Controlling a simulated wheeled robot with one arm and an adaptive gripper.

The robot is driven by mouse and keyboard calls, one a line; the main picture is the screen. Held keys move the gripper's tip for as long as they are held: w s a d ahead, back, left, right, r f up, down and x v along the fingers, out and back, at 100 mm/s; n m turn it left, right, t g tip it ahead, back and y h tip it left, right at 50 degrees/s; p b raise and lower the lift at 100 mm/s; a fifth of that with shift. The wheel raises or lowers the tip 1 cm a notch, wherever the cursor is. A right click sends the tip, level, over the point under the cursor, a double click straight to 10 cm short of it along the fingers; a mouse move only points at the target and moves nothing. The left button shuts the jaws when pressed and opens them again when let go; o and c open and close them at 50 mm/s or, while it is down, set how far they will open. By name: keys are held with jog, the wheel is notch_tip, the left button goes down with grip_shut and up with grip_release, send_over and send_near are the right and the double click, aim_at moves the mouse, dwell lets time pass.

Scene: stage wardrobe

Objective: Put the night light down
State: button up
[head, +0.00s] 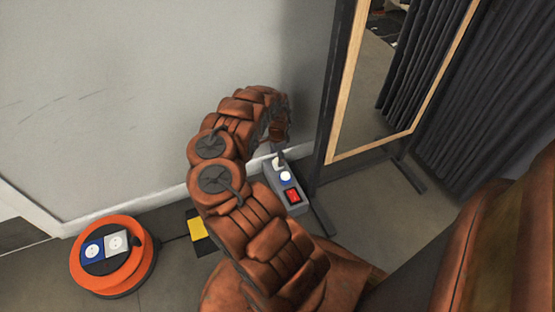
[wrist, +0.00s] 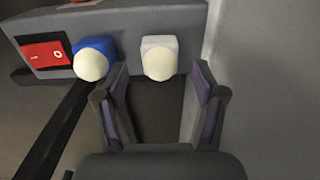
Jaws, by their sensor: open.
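A white night light (wrist: 159,57) with a round cream dome sits on a grey power strip (wrist: 125,15) in the wrist view. A blue night light (wrist: 93,59) with a similar dome sits beside it, to the left. My gripper (wrist: 157,85) is open, its fingers to either side below the white night light, with a gap between them and nothing held. In the head view the strip (head: 270,200) lies on the floor near the wall, with the blue light (head: 286,177) and the white light (head: 279,162) on it. My arm hides part of the strip's surroundings.
A red switch (wrist: 45,52) is on the strip, left of the blue light. An orange cable reel (head: 143,262) with blue and white tops stands at left. A yellow-and-black block (head: 197,230) lies between. A wood-framed mirror (head: 352,153) stands right of the strip.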

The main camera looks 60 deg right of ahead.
aim_at(277, 159)
notch_tip(277, 159, up, 9)
jog(key=p, duration=0.3)
jog(key=shift+f, duration=0.1)
dwell(0.4)
